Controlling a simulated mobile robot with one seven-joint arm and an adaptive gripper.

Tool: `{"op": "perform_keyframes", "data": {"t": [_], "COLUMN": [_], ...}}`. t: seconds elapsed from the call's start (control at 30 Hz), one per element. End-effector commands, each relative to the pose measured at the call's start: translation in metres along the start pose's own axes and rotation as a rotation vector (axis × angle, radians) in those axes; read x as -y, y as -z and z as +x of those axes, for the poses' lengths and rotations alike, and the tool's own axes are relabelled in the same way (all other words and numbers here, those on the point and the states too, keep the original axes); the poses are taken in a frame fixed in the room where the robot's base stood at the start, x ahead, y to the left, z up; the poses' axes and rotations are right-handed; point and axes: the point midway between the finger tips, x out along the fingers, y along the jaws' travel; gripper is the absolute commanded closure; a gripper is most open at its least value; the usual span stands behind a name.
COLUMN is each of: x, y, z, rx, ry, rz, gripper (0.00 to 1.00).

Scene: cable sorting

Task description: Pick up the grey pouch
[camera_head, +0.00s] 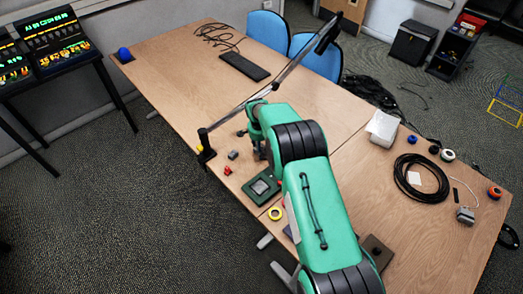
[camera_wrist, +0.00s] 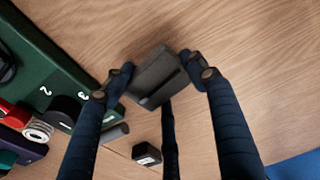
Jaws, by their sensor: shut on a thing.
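The grey pouch (camera_wrist: 156,78) shows in the wrist view as a dark grey, box-like piece with a slot or fold along it. It sits tilted between the two dark blue fingers of my gripper (camera_wrist: 158,68), which touch it on both sides. My gripper is shut on it. I cannot tell whether the pouch is clear of the wood table below. In the head view my green arm reaches over the table, and its end is partly hidden, so I cannot make out the held pouch there.
A green numbered case (camera_wrist: 60,62) lies left in the wrist view, with a small black block (camera_wrist: 147,153) nearer. In the head view, a black cable coil (camera_head: 402,174) and a white box (camera_head: 382,128) lie right. A black keyboard-like bar (camera_head: 244,66) lies at the back.

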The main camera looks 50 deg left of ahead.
Motion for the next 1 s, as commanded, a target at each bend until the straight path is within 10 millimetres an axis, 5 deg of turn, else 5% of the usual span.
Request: {"op": "perform_keyframes", "data": {"t": [0.5, 1.0], "x": [0.001, 0.001], "y": [0.01, 0.011], "z": [-0.075, -0.086], "rx": [-0.001, -0.001], "ry": [0.002, 0.001], "rz": [0.001, 0.0], "gripper": [0.69, 0.69]}}
